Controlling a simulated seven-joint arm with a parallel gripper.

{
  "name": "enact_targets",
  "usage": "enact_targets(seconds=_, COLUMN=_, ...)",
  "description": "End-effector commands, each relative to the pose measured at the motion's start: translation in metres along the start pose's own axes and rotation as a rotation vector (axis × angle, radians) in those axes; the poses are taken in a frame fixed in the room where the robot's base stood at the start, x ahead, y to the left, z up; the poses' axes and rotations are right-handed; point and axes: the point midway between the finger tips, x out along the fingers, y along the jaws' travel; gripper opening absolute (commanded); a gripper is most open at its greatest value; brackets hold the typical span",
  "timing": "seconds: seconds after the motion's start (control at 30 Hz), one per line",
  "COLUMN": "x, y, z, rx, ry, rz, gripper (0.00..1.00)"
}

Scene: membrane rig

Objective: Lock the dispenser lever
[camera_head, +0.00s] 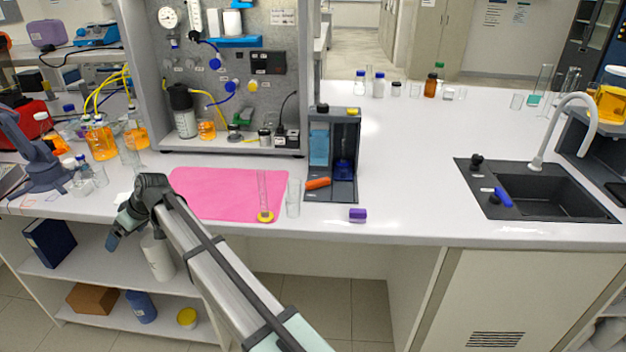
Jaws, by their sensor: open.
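The dispenser appears to be the dark grey upright unit (345,113) near the bench's middle, with a light blue container and a dark blue vessel inside. An orange lever (317,184) sticks out low at its front left. It lies roughly sideways, tilted slightly; its latch detail is too small to tell. My gripper (112,243) is open and empty, at the left in front of the bench edge, pointing down. It is well left of the lever and apart from everything. My arm crosses the lower middle of the view.
A pink mat (210,192) lies left of the dispenser, with a clear cylinder on a yellow base (265,216). A clear glass (293,198) stands close beside the dispenser's left. A purple block (357,215) sits near the front edge. The bench right of the dispenser is clear up to the sink (545,180).

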Motion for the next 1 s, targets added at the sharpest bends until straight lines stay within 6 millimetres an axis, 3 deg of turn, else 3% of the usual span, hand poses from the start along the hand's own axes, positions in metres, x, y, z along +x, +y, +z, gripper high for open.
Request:
enact_targets(seconds=0.13, x=-0.026, y=0.017, z=-0.015, rx=0.005, ry=-0.013, rz=0.022, gripper=1.00)
enact_targets(seconds=0.47, x=-0.093, y=0.105, z=0.011, rx=0.111, ry=-0.112, rz=0.109, gripper=1.00)
enact_targets(seconds=0.67, x=-0.166, y=0.186, z=0.051, rx=0.242, ry=-0.211, rz=0.196, gripper=1.00)
enact_targets(seconds=0.8, x=-0.229, y=0.241, z=0.088, rx=0.358, ry=-0.290, rz=0.262, gripper=1.00)
enact_targets(seconds=1.0, x=-0.323, y=0.304, z=0.147, rx=0.539, ry=-0.397, rz=0.350, gripper=1.00)
